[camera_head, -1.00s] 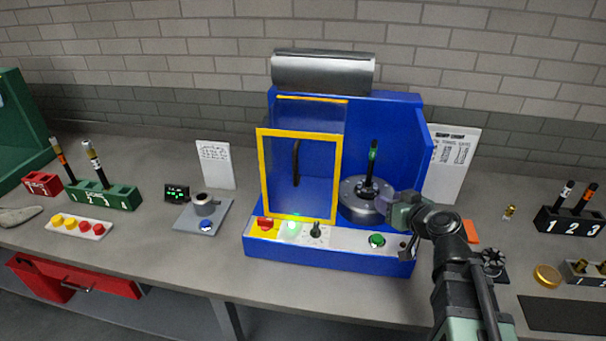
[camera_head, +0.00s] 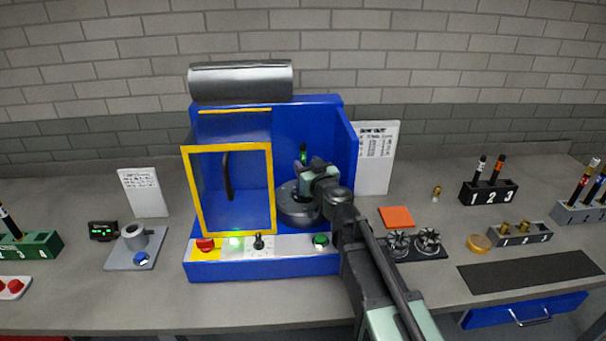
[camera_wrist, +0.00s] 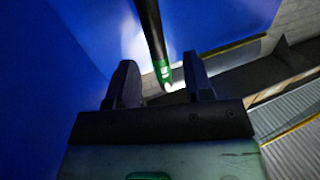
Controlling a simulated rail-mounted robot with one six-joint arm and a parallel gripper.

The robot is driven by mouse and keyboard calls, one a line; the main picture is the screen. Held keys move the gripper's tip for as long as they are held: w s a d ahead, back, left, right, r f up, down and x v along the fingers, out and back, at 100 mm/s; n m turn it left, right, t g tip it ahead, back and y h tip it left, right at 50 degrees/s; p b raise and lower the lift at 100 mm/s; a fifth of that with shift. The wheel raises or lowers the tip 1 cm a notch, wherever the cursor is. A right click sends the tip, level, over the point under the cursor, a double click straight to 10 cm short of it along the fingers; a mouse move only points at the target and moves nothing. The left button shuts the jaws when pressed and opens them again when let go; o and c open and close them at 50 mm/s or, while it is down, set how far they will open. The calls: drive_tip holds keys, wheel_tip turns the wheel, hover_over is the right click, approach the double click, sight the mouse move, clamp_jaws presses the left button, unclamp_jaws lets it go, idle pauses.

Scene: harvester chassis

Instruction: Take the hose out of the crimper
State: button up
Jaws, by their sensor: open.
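The blue crimper (camera_head: 320,125) stands on the bench against the wall. The hose (camera_head: 303,150), black with a green band, stands upright in the crimper's round grey head (camera_head: 292,208); its lower part is hidden behind my gripper. My gripper (camera_head: 305,172) is at the hose, above the head. In the wrist view the hose (camera_wrist: 150,28) comes down from the top, and its green-banded end (camera_wrist: 162,72) shows between the two open fingers (camera_wrist: 160,80). I see a gap on both sides, and no clear contact.
A yellow-framed clear guard (camera_head: 187,190) stands left of the head, and the crimper's blue right side wall (camera_head: 345,150) is close to my arm. Front buttons include a green one (camera_head: 320,240). An orange pad (camera_head: 397,217) and a numbered black rack (camera_head: 488,194) are at right.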

drive_tip(key=x, duration=0.5)
drive_tip(key=shift+w+f, duration=0.1)
drive_tip(key=shift+f, duration=0.1)
drive_tip(key=shift+c, duration=0.2)
clamp_jaws()
